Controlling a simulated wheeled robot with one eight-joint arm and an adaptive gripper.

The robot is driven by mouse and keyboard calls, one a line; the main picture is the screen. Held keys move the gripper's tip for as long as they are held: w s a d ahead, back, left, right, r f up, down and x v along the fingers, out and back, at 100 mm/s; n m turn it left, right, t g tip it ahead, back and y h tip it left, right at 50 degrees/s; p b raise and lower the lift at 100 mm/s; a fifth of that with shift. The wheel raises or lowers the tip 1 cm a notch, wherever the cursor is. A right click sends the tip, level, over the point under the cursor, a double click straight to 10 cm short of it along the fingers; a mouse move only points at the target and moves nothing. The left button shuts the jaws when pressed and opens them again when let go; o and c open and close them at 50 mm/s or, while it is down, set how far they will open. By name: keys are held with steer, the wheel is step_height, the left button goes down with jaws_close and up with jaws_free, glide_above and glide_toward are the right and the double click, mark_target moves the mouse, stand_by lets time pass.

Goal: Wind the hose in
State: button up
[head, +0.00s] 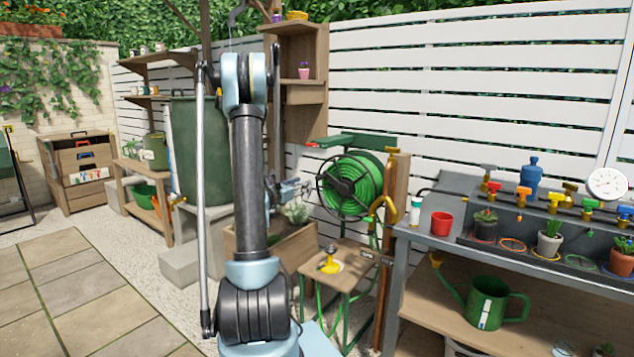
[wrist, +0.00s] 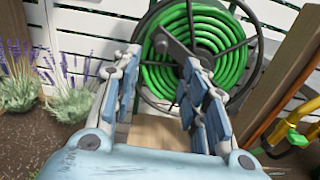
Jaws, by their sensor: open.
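The green hose (head: 365,180) is coiled on a reel mounted by the white fence, and lengths of green hose hang down below it. The reel's dark spoked frame (head: 338,187) faces my arm. In the wrist view the coiled hose (wrist: 205,45) fills the upper middle, with a dark crank arm (wrist: 172,45) across the reel's centre. My gripper (wrist: 155,85) is open and empty, its two padded fingers spread in front of the reel's lower part. It also shows in the head view (head: 292,188), just left of the reel. I cannot tell the exact gap to the reel.
A small wooden table (head: 345,262) with a yellow sprinkler (head: 330,260) stands below the reel. A wooden post (head: 396,215) with a yellow-handled tap is at its right. A grey potting bench (head: 450,243) fills the right; lavender (wrist: 75,85) grows left of the gripper.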

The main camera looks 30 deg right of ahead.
mark_target(316, 179)
steer(key=x, duration=1.2)
steer(key=shift+c, duration=0.5)
jaws_close()
